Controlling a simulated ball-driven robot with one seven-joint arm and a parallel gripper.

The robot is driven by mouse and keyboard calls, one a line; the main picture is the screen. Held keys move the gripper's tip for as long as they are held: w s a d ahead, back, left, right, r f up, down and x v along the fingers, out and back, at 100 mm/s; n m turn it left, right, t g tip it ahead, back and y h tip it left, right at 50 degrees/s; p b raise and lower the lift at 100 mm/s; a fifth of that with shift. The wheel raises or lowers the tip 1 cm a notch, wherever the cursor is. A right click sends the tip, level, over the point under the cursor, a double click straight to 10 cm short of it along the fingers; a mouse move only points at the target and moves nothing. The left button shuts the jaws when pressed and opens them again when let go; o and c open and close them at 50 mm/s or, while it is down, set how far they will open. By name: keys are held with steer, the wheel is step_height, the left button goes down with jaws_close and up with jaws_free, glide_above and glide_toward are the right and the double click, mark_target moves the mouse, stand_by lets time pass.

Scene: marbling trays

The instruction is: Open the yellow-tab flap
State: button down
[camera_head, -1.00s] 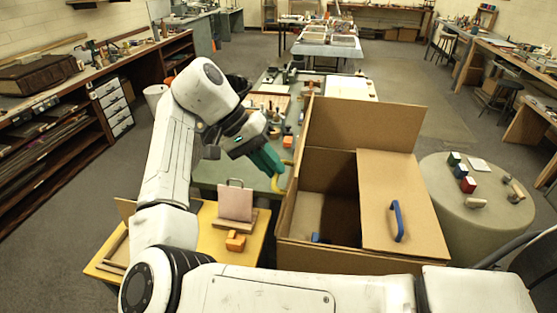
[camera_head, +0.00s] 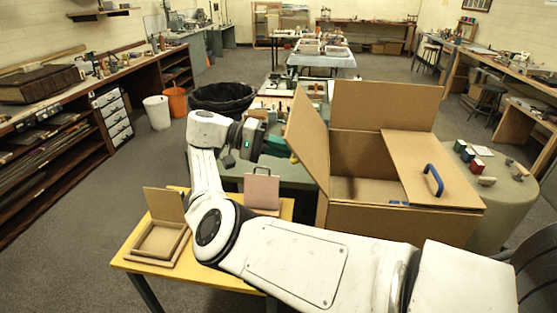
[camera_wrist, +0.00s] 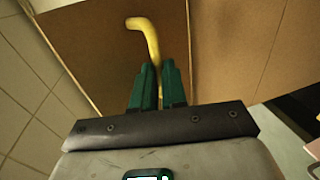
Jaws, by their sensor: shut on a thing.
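The cardboard box (camera_head: 345,217) stands right of centre in the head view. Its left flap (camera_head: 310,125) stands up and leans outward to the left. In the wrist view, the yellow tab (camera_wrist: 146,36) is a bent yellow bar on the brown cardboard flap (camera_wrist: 90,45). The green fingers of my gripper (camera_wrist: 159,84) are closed on the lower part of this tab. In the head view my gripper (camera_head: 277,147) is at the flap's outer left side, and its fingertips and the tab are hidden behind the flap.
Another flap with a blue handle (camera_head: 433,180) lies over the box's right part. The back flap (camera_head: 385,105) stands upright. A yellow table (camera_head: 150,268) with a wooden frame (camera_head: 160,243) is at lower left. A round stand (camera_head: 510,205) is at right. A black bin (camera_head: 222,97) stands behind my arm.

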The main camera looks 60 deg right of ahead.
steer(key=shift+s+d+f+b, duration=0.1)
steer(key=shift+s+f+b, duration=0.2)
steer(key=shift+f, duration=0.4)
steer(key=c, duration=1.2)
jaws_free()
steer(key=shift+w+r, duration=0.15)
steer(key=shift+o, duration=0.2)
steer(key=shift+w+r, duration=0.1)
steer(key=shift+r, duration=0.1)
